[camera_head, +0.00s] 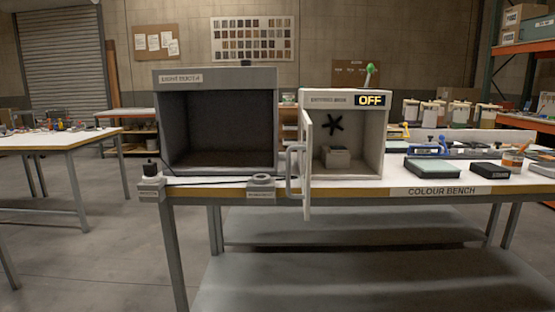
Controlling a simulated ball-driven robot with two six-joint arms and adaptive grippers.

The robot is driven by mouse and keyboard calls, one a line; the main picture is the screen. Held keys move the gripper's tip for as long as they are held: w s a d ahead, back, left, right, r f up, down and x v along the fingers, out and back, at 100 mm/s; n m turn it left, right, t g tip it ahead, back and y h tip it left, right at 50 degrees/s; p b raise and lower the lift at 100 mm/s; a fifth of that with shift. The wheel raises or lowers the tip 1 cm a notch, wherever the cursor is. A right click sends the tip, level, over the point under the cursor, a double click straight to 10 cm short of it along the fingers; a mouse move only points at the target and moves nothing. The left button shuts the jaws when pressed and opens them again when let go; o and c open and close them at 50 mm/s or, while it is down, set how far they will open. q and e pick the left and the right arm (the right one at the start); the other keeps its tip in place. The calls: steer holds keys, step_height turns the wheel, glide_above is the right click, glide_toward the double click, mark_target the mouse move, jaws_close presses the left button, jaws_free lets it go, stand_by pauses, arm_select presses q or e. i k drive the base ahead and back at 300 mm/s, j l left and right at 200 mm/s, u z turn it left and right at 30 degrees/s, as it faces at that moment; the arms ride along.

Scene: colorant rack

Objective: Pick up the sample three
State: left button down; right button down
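No item marked as sample three can be read in the head view. A dark light booth (219,77) stands on the colour bench (405,190), its inside dark and seemingly empty. To its right is a white cabinet (376,146) reading OFF, with its door (306,165) open toward me. A black star-shaped part (333,123) and a pale block (337,157) show inside it. A small labelled block (262,188) sits at the bench's front edge, and another (151,184) at the left corner. Neither of my grippers is in view.
On the bench's right are a green-topped tray (432,170), a dark box (490,170) and an orange cup (513,158). Several lidded jars (460,111) stand behind. A cluttered table (60,138) is at the left. The floor (110,240) at front left is clear.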

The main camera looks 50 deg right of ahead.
mark_target(333, 150)
steer(key=i+j+z, duration=0.15)
steer(key=z, duration=0.2)
steer(key=i+j+z, duration=0.25)
steer(key=z, duration=0.15)
steer(key=i+j+z, duration=0.15)
steer(key=z, duration=0.2)
steer(key=j+z, duration=0.1)
steer(key=z, duration=0.95)
